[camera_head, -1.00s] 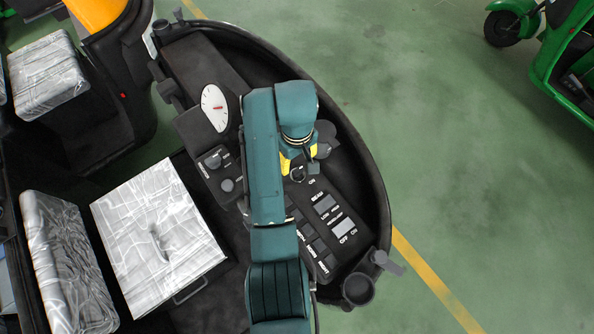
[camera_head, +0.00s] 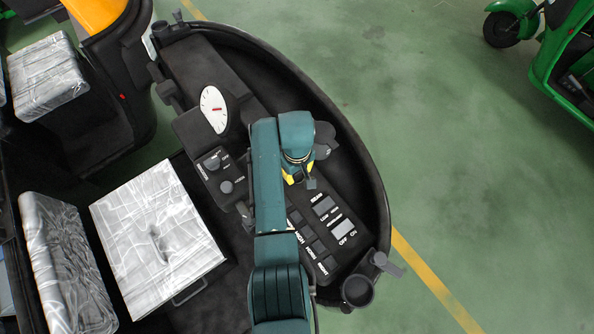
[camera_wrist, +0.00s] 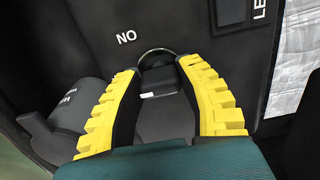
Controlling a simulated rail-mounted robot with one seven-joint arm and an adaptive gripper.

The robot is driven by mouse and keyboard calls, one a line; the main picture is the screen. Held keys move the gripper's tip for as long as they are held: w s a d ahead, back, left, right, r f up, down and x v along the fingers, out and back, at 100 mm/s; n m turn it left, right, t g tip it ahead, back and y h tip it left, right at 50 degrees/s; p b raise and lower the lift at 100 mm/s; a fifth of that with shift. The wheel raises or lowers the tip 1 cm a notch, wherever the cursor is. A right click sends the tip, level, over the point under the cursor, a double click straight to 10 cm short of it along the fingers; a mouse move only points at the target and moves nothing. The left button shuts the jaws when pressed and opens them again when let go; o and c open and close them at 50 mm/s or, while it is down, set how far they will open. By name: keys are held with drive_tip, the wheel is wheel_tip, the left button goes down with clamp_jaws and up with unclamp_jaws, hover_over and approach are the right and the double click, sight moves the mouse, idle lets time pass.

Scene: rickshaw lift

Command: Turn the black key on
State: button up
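In the wrist view, the black key (camera_wrist: 157,82) stands between the two yellow-ribbed fingers of my gripper (camera_wrist: 160,75). A shiny metal ring (camera_wrist: 155,53) curves just beyond it, near a white label that reads upside down as "ON". My fingers are apart, one on each side of the key; whether they touch it is unclear. In the head view, my gripper (camera_head: 298,182) is over the dark control panel (camera_head: 268,195), and the key is hidden beneath it.
Labelled switches (camera_head: 325,206) lie below my gripper on the panel. Knobs (camera_head: 227,186) and a white dial (camera_head: 214,109) are to the left. A raised black rim (camera_head: 372,168) curves along the right. A dark cylindrical part (camera_wrist: 77,100) is left of my fingers.

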clamp_jaws()
drive_tip(key=shift+m, duration=0.3)
drive_tip(key=shift+c, duration=0.8)
unclamp_jaws()
drive_tip(key=m+p, duration=0.2)
drive_tip(key=m, duration=0.2)
drive_tip(key=shift+s+m, duration=0.1)
drive_tip(key=shift+m, duration=0.2)
drive_tip(key=m+p, duration=0.1)
drive_tip(key=m, duration=0.5)
drive_tip(key=shift+f+m, duration=0.15)
drive_tip(key=shift+m, duration=0.15)
drive_tip(key=o, duration=1.2)
